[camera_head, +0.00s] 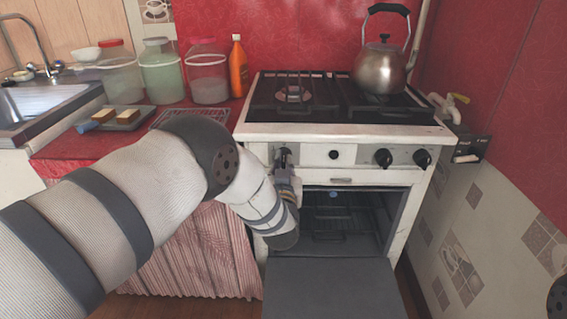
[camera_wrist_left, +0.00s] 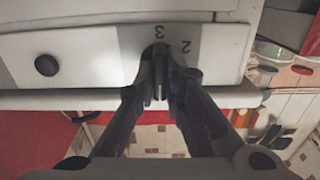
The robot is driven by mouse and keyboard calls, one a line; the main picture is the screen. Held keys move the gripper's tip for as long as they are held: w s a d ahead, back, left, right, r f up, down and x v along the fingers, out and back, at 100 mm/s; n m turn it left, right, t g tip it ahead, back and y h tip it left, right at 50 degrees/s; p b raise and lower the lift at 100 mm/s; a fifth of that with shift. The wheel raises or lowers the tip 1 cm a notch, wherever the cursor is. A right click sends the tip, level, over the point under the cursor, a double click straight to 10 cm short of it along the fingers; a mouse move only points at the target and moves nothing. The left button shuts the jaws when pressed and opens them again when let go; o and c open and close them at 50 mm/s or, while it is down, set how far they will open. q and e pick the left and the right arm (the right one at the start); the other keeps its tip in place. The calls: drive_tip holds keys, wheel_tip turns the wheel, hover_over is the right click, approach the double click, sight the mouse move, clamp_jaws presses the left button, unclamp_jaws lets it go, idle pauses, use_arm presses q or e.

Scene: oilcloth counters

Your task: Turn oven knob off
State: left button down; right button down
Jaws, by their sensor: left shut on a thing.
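The white stove (camera_head: 345,132) has a front panel with black knobs, and the digits 2 and 3 show beside the leftmost one. My left gripper (camera_head: 284,160) is at this leftmost knob. In the left wrist view my left gripper (camera_wrist_left: 161,85) has its two fingers closed around the dark oven knob (camera_wrist_left: 159,55), which they mostly hide. A small round black button (camera_head: 333,154) sits to the right of it, and two more knobs, the middle one (camera_head: 383,158) and the far right one (camera_head: 422,158), are farther right. My right gripper is not seen.
The oven door (camera_head: 335,290) hangs open below the panel, with racks (camera_head: 335,215) inside. A kettle (camera_head: 381,68) stands on the back right burner. Jars (camera_head: 162,75), an orange bottle (camera_head: 238,68) and a tray (camera_head: 118,120) stand on the red counter at left.

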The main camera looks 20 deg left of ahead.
use_arm(q)
drive_tip(key=c, duration=1.7)
unclamp_jaws()
drive_tip(key=v, duration=1.2)
